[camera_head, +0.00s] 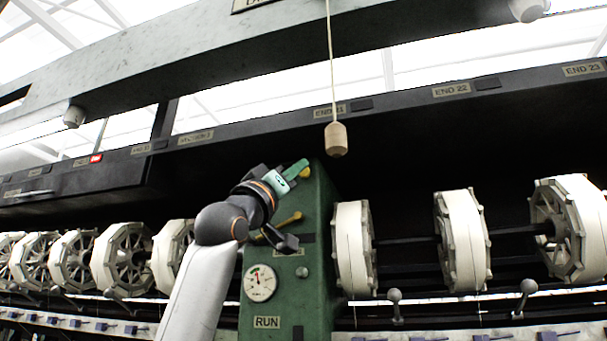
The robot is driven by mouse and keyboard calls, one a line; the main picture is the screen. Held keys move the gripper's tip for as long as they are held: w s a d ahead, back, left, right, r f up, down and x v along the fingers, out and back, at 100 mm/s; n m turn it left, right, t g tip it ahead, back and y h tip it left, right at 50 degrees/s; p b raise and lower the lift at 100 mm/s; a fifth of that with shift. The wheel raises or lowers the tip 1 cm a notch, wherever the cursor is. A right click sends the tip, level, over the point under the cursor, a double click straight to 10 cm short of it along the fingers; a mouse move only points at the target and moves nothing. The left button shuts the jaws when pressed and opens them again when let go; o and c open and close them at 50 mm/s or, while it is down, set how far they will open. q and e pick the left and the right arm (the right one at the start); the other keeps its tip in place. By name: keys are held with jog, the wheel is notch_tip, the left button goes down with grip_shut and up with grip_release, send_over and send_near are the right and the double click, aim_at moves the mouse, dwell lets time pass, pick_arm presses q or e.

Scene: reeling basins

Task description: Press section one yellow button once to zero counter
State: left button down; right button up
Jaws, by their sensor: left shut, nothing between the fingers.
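A green control box (315,255) stands in the middle of the camera_head view, with a RUN label and a round gauge (260,282) on its front. A small yellow part (306,173), possibly the yellow button, shows near the top of the box. My left gripper (299,168) is shut and empty, with its green fingertips right beside this yellow part; whether they touch it is unclear. My wrist hides part of the upper box front. I cannot make out a counter. My right gripper is not in view.
A wooden pull knob (336,139) hangs on a cord just right of my gripper. White reels (354,248) stand to the right, and several more (122,258) to the left. A dark beam with END labels (452,90) runs overhead. Ball-topped levers (395,296) stand low right.

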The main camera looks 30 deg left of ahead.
pick_arm(q)
jog(key=shift+s, duration=0.2)
jog(key=shift+s+d+b, duration=0.2)
jog(key=shift+s+b, duration=0.2)
jog(key=shift+s, duration=0.4)
jog(key=shift+s+d+b, duration=0.2)
jog(key=shift+s+b, duration=0.2)
jog(key=shift+s, duration=0.45)
jog(key=shift+s+d+b, duration=0.2)
jog(key=shift+s+b, duration=0.2)
jog(key=shift+s, duration=0.4)
